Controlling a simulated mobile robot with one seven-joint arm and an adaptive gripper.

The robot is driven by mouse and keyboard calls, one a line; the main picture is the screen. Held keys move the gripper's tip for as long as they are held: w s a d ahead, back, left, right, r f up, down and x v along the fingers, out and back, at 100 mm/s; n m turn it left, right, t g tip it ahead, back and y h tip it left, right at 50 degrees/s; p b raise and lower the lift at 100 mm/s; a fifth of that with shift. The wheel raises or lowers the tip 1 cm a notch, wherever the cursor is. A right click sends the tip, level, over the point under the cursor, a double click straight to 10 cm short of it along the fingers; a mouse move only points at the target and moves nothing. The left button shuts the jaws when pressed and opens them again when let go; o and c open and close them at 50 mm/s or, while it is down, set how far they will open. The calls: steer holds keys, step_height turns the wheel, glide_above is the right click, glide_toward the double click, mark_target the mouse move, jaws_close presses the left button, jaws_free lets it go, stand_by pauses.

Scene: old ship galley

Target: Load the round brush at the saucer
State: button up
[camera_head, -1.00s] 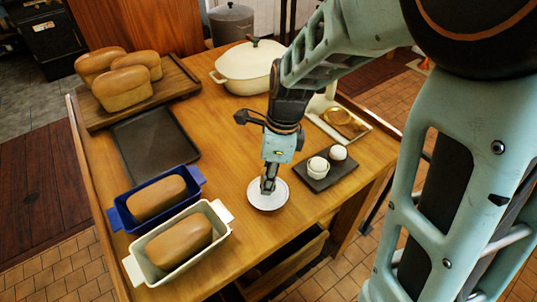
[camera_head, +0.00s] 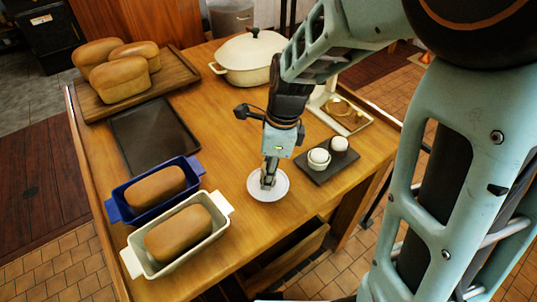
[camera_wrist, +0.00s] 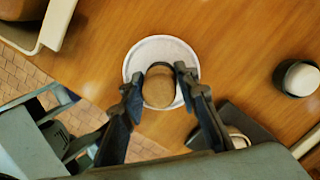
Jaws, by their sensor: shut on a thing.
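The white saucer (camera_head: 283,186) lies on the wooden table near its front edge. My gripper (camera_head: 268,182) points down over it. In the wrist view, my gripper (camera_wrist: 160,78) is shut on the round brush (camera_wrist: 159,89), whose round tan top with a dark band shows between the fingertips. The brush is over the saucer (camera_wrist: 137,60), inside its rim as seen from above. I cannot tell whether the brush touches the saucer. In the head view the fingers mostly hide the brush.
A dark slate (camera_head: 328,171) with two white round pots stands right of the saucer. A white loaf pan (camera_head: 226,207) and a blue one (camera_head: 114,209) stand left. A cream casserole (camera_head: 248,63) stands behind. Bare table lies between saucer and dark tray (camera_head: 155,135).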

steer(key=shift+f, duration=0.55)
stand_by(1.4)
step_height(320, 180, up, 7)
steer(key=p, duration=0.6)
steer(key=shift+r, duration=0.1)
stand_by(0.8)
steer(key=w+d+n+p, duration=0.1)
steer(key=w+d+n, duration=0.1)
steer(key=d+n, duration=0.2)
steer(key=w+d+n+g+h+p, duration=0.1)
steer(key=w+d+n+p, duration=0.1)
steer(key=d+n, duration=0.2)
steer(key=w+d+r+n+p, duration=0.1)
steer(key=w+d+n, duration=0.1)
steer(key=d+n, duration=0.2)
steer(key=shift+w+d+n+g+p, duration=0.1)
steer(key=shift+w+n+g+p, duration=0.1)
steer(key=shift+n, duration=0.7)
steer(key=shift+w+d+n+g+p, duration=0.1)
steer(key=shift+n+g+p, duration=0.1)
steer(key=shift+n, duration=0.7)
steer(key=shift+w+d+n+h+p, duration=0.15)
steer(key=shift+w+d+n+h, duration=0.05)
steer(key=shift+d+n, duration=0.45)
steer(key=shift+w+d+n+h+p, duration=0.2)
steer(key=shift+d+n, duration=0.3)
steer(key=shift+n, duration=0.25)
